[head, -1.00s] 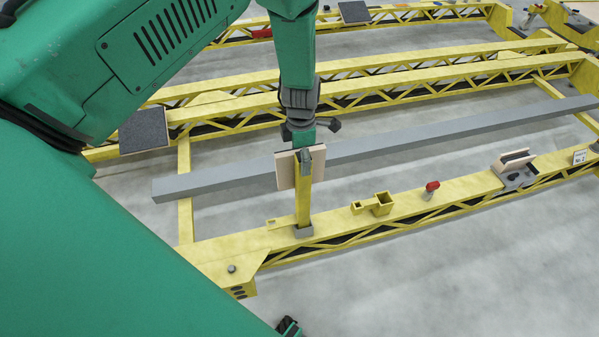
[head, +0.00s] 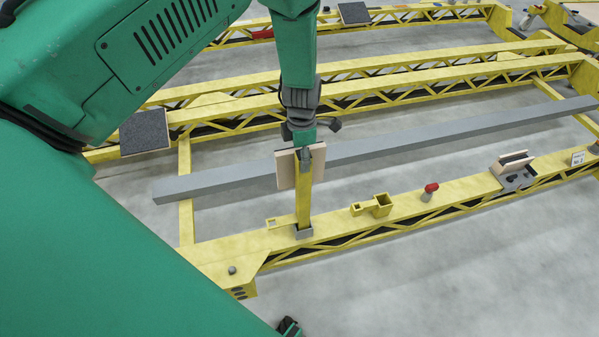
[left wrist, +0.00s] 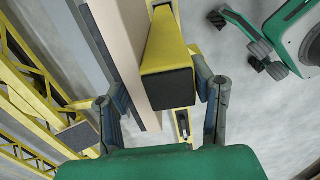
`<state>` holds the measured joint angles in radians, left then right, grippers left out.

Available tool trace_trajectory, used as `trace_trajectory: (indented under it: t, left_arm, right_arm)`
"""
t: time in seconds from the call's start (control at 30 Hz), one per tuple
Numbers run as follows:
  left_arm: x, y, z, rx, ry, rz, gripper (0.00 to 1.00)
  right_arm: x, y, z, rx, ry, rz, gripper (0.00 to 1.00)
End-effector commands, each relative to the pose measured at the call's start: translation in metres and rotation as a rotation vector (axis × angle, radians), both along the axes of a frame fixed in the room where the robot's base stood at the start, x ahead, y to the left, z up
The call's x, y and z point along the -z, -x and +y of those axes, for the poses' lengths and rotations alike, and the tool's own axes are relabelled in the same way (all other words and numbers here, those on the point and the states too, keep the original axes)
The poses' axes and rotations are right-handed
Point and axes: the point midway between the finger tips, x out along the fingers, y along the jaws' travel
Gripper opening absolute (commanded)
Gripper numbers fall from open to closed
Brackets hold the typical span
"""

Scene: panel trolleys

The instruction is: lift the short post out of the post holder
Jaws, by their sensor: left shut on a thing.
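The short yellow post (head: 303,203) stands upright on the near yellow beam, its foot in the grey post holder (head: 304,232). A pale wooden panel (head: 285,170) stands close against the post's upper part. My left gripper (head: 303,146) is above the post, shut on its top end. In the left wrist view the post's dark end (left wrist: 167,88) lies between the two fingers (left wrist: 163,102), with the panel (left wrist: 128,45) alongside on the left. The right finger is close to the post; the exact contact is hard to see.
Right of the post on the same beam (head: 450,192) are yellow square sockets (head: 381,205), a red-topped knob (head: 430,190) and a clamp with a pale block (head: 515,165). A long grey bar (head: 420,135) lies behind the post. Grey floor is clear in front.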

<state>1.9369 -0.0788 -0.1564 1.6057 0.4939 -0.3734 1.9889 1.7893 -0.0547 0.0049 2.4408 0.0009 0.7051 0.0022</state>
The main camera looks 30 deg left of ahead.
Motion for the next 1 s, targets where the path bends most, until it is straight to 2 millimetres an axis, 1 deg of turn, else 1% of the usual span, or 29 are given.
trace_trajectory:
  t: [0.03, 0.2, 0.67, 1.0]
  left_arm:
    - [-0.004, -0.001, -0.001, 0.001, -0.001, -0.002, 0.1]
    - [-0.008, -0.001, -0.001, 0.001, -0.002, -0.003, 0.1]
    - [-0.009, -0.001, 0.0, 0.001, 0.0, -0.003, 0.1]
    - [-0.025, -0.001, 0.0, 0.002, 0.0, -0.003, 0.1]
  right_arm:
    - [-0.003, 0.0, 0.0, 0.0, 0.0, 0.0, 0.0]
    - [-0.006, 0.0, 0.0, 0.0, 0.0, 0.0, 0.0]
    - [-0.008, 0.0, 0.0, 0.0, 0.0, 0.0, 0.0]
    - [-0.02, 0.0, 0.0, 0.0, 0.0, 0.0, 0.0]
